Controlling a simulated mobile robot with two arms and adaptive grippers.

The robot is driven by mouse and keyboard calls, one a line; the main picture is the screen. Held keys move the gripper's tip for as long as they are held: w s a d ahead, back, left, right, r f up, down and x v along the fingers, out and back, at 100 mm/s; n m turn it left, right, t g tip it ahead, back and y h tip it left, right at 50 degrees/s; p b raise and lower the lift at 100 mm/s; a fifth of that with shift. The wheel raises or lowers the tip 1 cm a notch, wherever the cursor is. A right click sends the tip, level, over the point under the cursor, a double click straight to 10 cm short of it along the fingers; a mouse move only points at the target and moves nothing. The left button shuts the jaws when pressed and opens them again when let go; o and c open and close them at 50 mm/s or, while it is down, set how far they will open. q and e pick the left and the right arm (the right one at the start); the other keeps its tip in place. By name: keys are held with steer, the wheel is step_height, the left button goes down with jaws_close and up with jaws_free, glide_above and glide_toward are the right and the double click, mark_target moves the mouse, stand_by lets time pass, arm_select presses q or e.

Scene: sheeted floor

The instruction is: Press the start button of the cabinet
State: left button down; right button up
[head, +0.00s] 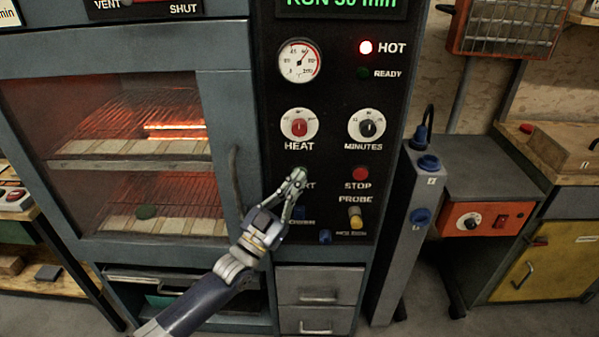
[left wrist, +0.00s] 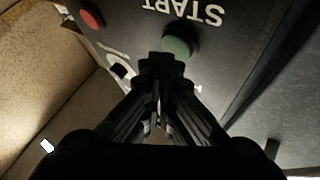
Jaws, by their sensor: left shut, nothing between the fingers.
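The cabinet (head: 224,90) is a blue-grey oven with a black control panel (head: 330,90) on its right side. The green start button shows in the left wrist view (left wrist: 179,45), beside the upside-down START label (left wrist: 183,10). My left gripper (head: 298,176) is shut and empty. Its fingertips are at the start button and cover much of it and its label in the head view. In the left wrist view the fingertips (left wrist: 162,62) lie just below the button; I cannot tell whether they touch it. My right gripper is not in view.
A red stop button (head: 360,174) sits right of the gripper. Heat (head: 299,126) and minutes (head: 367,125) dials are above. The door handle (head: 236,180) is close left of the gripper.

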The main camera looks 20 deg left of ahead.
arm_select(q)
steer(key=shift+s, duration=0.3)
steer(key=shift+d, duration=0.1)
steer(key=s+p, duration=0.1)
steer(key=s, duration=0.1)
steer(key=s+d+p, duration=0.1)
steer(key=s+p, duration=0.1)
steer(key=shift+s+d, duration=0.15)
steer(key=shift+s, duration=0.25)
steer(key=shift+f, duration=0.1)
stand_by(0.4)
